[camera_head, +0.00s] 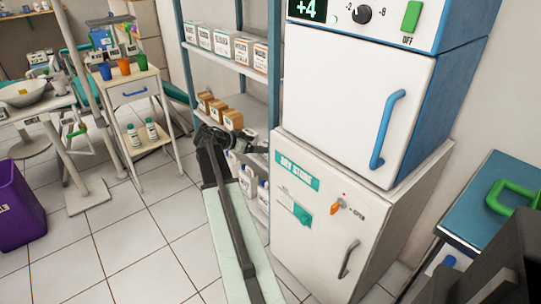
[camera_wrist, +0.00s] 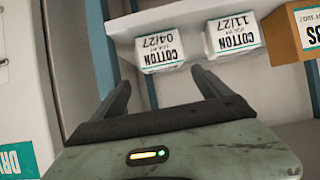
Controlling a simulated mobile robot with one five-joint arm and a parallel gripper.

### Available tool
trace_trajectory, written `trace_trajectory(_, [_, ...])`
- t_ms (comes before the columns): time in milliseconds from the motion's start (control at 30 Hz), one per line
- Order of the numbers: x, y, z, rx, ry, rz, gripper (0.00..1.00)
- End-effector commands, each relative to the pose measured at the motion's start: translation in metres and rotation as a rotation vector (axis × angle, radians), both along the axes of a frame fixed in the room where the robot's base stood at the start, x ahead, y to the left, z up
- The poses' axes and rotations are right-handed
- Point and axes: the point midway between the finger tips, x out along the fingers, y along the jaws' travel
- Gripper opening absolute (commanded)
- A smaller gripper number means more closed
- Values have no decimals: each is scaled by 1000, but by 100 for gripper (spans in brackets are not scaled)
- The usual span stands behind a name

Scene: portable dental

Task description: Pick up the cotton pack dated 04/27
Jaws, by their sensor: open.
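The cotton pack dated 04/27 (camera_wrist: 160,50) is a white pack with a teal band, its print upside down in the wrist view. It stands on a white shelf (camera_wrist: 185,18), ahead of my gripper (camera_wrist: 162,79). My gripper is open and empty, with a finger to either side of the pack's line and the tips short of it. A second cotton pack, dated 11/27 (camera_wrist: 234,34), stands to its right, apart from it. In the head view my gripper (camera_head: 243,142) reaches toward the shelf unit beside the white cabinet; I cannot make out the 04/27 pack there.
Brown boxes (camera_head: 217,108) stand on the same shelf unit; one brown box (camera_wrist: 297,32) shows beyond the 11/27 pack. White boxes (camera_head: 222,42) fill the shelf above. A blue upright (camera_wrist: 97,45) and the white cabinet (camera_head: 318,225) are close beside my arm.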

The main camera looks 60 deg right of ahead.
Motion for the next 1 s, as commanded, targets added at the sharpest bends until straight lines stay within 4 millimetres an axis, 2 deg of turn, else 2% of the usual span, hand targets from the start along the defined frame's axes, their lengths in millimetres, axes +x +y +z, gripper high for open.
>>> trace_trajectory(133, [-5, -16, -12, 1, -1, -1, 87])
trace_trajectory(367, [-8, -27, -18, 1, 1, 0, 87])
trace_trajectory(600, [-18, -60, -38, 2, 0, -2, 87])
trace_trajectory(833, [-19, -63, -36, 2, 1, 0, 87])
trace_trajectory(1000, [-20, -63, -36, 2, 1, 0, 40])
